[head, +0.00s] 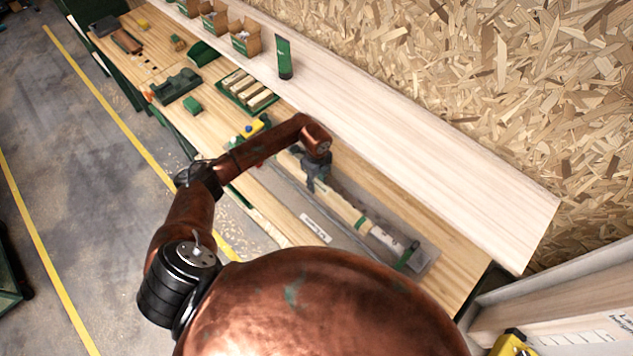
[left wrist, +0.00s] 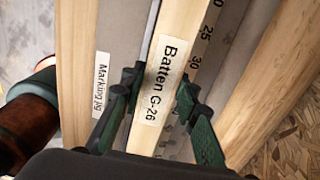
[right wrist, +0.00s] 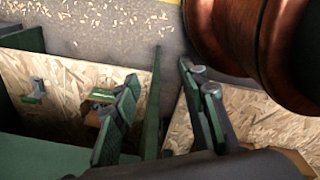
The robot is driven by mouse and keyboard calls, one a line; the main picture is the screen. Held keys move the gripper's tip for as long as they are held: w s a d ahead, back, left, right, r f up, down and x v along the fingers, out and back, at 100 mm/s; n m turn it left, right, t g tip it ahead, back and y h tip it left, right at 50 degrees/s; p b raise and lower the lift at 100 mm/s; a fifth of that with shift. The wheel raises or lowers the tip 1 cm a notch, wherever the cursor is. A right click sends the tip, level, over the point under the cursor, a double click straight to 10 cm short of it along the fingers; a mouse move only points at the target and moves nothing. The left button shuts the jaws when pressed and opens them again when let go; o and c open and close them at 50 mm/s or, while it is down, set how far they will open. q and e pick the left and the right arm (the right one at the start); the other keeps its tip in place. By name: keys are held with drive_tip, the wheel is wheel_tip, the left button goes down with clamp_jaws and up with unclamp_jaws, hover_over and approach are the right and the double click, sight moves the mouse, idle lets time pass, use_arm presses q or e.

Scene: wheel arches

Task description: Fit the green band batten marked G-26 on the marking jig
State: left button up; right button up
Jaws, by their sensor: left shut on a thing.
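The pale wooden batten marked "Batten G-26" (left wrist: 152,100) runs between the fingers of my left gripper (left wrist: 159,88), which is shut on it. In the head view my left gripper (head: 314,180) is over the batten (head: 342,208), which lies lengthwise along the grey marking jig (head: 285,205). A green band shows on the batten in the head view. The jig's label (left wrist: 102,85) is beside the batten in the left wrist view. I cannot tell whether the batten is fully seated. My right gripper (right wrist: 162,85) is open and empty, away from the bench.
A dark green upright piece (head: 407,256) stands at the jig's near end. A green tray (head: 232,95) of wooden blocks, a yellow-and-blue item (head: 253,128) and green tools lie farther along the bench.

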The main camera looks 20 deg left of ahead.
use_arm(q)
wheel_tip(320, 180, down, 3)
drive_tip(key=shift+w+r+b, duration=0.1)
drive_tip(key=shift+b, duration=0.75)
drive_tip(key=shift+f, duration=0.4)
drive_tip(key=shift+w+f+b, duration=0.2)
drive_tip(key=shift+f+b, duration=0.55)
drive_tip(key=shift+f, duration=0.35)
drive_tip(key=shift+s+f+b, duration=0.15)
drive_tip(key=shift+f+b, duration=0.05)
drive_tip(key=shift+b, duration=0.1)
drive_tip(key=o, duration=1.2)
use_arm(e)
drive_tip(key=shift+w+a+f, duration=0.15)
drive_tip(key=shift+w+f, duration=0.6)
drive_tip(key=shift+f, duration=0.3)
drive_tip(key=shift+w+a+f, duration=0.1)
drive_tip(key=shift+w+f, duration=0.6)
drive_tip(key=shift+f, duration=0.3)
use_arm(q)
drive_tip(key=shift+o, duration=0.2)
